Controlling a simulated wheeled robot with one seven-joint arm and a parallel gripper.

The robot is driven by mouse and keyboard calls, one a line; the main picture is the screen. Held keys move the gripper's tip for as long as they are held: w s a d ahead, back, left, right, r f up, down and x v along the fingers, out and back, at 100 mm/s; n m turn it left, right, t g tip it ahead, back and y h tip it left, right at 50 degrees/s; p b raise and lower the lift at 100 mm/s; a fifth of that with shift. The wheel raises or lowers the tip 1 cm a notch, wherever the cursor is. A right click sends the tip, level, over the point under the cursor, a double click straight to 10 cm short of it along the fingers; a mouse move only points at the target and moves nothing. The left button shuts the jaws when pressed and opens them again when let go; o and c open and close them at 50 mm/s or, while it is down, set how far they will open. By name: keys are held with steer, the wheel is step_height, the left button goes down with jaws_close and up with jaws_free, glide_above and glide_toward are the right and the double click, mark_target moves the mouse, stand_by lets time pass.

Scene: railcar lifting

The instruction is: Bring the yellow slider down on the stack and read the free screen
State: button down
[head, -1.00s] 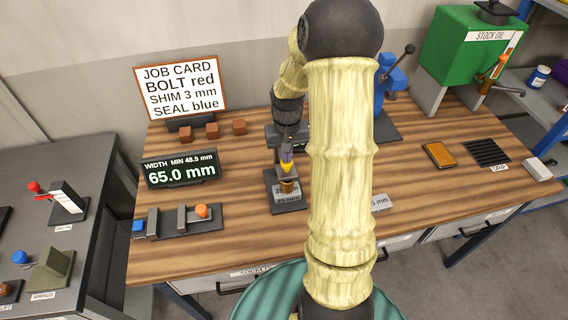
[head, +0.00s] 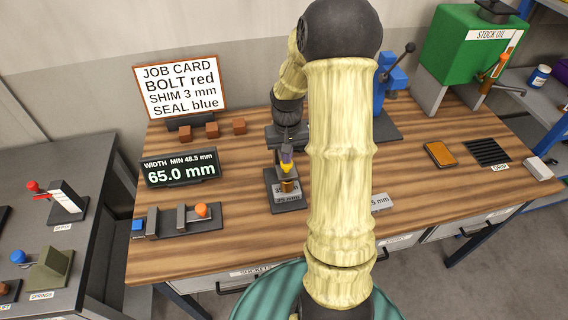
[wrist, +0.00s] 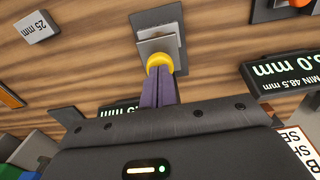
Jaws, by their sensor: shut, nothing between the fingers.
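The yellow slider (head: 286,164) is a small knob directly under the tip of my gripper (head: 286,153). In the wrist view the yellow slider (wrist: 159,61) sits at the ends of the purple fingers (wrist: 160,85), which are together and hold nothing between them. Below it in the head view is a bronze cylinder (head: 289,185) over grey labelled blocks (head: 289,197), the stack, on a dark base. I cannot tell whether slider and stack touch. The width screen (head: 180,168) reads 65.0 mm, MIN 48.5 mm. Another screen (wrist: 118,109) with green digits is mostly hidden by my gripper.
The job card (head: 181,87) reads BOLT red, SHIM 3 mm, SEAL blue. A gauge with an orange knob (head: 201,210) lies left of the stack. Bare wood surrounds the stack.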

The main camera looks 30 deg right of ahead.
steer(key=shift+f+b, duration=0.95)
steer(key=shift+f, duration=0.55)
steer(key=shift+r, duration=0.1)
steer(key=shift+r+p, duration=1.35)
steer(key=shift+r, duration=0.1)
step_height(320, 180, up, 7)
steer(key=p, duration=0.5)
steer(key=shift+p, duration=0.35)
